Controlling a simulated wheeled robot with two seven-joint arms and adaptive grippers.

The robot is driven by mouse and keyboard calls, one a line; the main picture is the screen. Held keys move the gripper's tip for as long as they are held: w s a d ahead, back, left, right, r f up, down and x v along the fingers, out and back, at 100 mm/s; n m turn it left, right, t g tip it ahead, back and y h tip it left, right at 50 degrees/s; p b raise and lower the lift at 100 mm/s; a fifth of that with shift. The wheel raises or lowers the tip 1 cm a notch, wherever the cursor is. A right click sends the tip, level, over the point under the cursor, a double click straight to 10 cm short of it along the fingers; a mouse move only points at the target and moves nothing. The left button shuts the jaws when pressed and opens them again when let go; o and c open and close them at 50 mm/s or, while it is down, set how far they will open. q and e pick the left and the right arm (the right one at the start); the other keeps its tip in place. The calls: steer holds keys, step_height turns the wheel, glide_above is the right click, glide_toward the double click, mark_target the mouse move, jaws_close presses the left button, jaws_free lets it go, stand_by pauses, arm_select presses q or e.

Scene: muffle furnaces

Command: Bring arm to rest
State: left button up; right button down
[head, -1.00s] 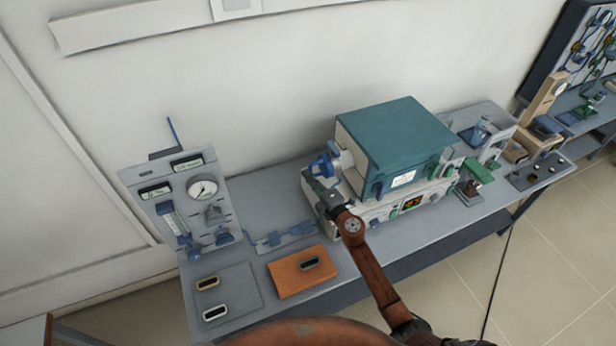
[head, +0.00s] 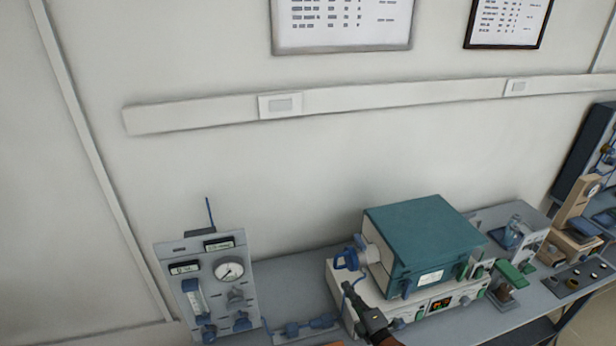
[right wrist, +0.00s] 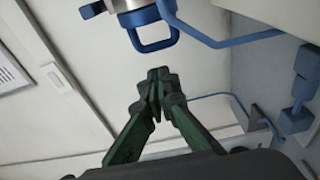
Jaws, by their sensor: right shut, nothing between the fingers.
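My right gripper (head: 352,294) is at the lower middle of the head view, in front of the left end of the muffle furnace (head: 425,236) with its teal top. It looks shut and empty. In the right wrist view its green and black fingers (right wrist: 158,76) meet at the tips. A blue handle (head: 346,260) sticks out from the furnace's left side, above the gripper. The handle also shows in the right wrist view (right wrist: 155,46), ahead of the fingertips and apart from them. Most of my right arm is below the head view. My left gripper is not in view.
A grey gauge panel (head: 207,282) stands on the bench left of the furnace. A blue pipe fitting (head: 308,326) lies between them. A flask (head: 512,232) and a green-topped device (head: 508,284) stand to the right. The wall above is clear of obstacles near the arm.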

steer(key=s+d+f+m+g+h, duration=0.1)
steer(key=s+d+m+h, duration=0.4)
steer(key=d+m, duration=0.3)
steer(key=s+d+m+h, duration=0.5)
steer(key=d+m, duration=0.1)
steer(key=d, duration=0.4)
steer(key=s+d+f+m+g, duration=0.3)
steer(key=s+f, duration=0.2)
steer(key=s, duration=0.2)
steer(key=s+d+f+m+g, duration=0.2)
steer(key=s+f+m+g, duration=0.15)
steer(key=s, duration=0.25)
steer(key=s+a+f+m+g+y, duration=0.1)
steer(key=s+a+f+g+y, duration=0.2)
steer(key=s, duration=0.6)
steer(key=s+a+f+g, duration=0.3)
steer(key=s+a+f, duration=0.1)
steer(key=s, duration=0.5)
step_height(320, 180, down, 31)
steer(key=s+a+g+b, duration=0.1)
steer(key=s, duration=0.1)
steer(key=s+f+n+g+y, duration=0.1)
steer(key=s+f, duration=1.6)
steer(key=s, duration=0.2)
steer(key=shift+s+f+b, duration=0.15)
steer(key=shift+f+b, duration=0.2)
steer(key=shift+b, duration=0.1)
